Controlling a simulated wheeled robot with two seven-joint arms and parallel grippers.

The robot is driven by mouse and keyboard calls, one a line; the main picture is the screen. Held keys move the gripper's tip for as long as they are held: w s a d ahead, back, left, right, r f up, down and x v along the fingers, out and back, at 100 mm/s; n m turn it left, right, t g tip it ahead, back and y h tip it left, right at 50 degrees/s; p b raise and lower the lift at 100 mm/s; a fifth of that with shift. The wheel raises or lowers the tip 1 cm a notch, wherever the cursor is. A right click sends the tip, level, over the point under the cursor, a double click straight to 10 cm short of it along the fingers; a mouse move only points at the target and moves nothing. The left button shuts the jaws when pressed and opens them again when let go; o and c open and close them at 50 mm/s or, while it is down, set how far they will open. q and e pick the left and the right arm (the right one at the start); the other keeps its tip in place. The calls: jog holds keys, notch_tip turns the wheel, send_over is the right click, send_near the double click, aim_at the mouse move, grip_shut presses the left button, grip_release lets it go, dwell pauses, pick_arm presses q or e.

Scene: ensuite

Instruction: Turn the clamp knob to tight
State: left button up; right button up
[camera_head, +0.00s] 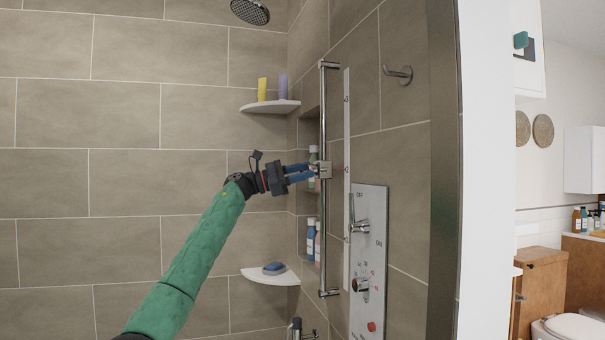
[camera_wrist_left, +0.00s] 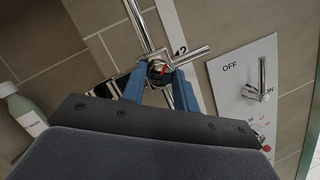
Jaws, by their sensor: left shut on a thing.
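The clamp (camera_head: 325,169) sits on a vertical chrome rail (camera_head: 329,230) on the tiled shower wall, beside a white marked strip (camera_head: 347,120). In the left wrist view the clamp knob (camera_wrist_left: 158,68) shows as a dark round part with a red mark, between the blue fingers. My left gripper (camera_head: 312,171) reaches the clamp from the left, and its blue fingers are shut on the knob. The fingers also show in the left wrist view (camera_wrist_left: 158,84). They hide part of the knob. My right gripper is in neither view.
A control plate (camera_head: 373,215) with a chrome lever and a lower dial is on the wall right of the rail. Corner shelves (camera_head: 270,106) hold bottles above and a blue item below (camera_head: 274,268). A robe hook (camera_head: 398,75) and a shower head (camera_head: 250,11) are higher up.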

pick_arm(q)
jog(key=o, duration=1)
jog(key=shift+c, duration=0.2)
jog(key=b+v, duration=0.1)
jog(key=v, duration=0.6)
jog(key=shift+a, duration=0.35)
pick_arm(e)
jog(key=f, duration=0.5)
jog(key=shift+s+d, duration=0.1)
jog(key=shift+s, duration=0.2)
pick_arm(q)
jog(key=shift+f, duration=0.1)
jog(key=shift+n, duration=0.3)
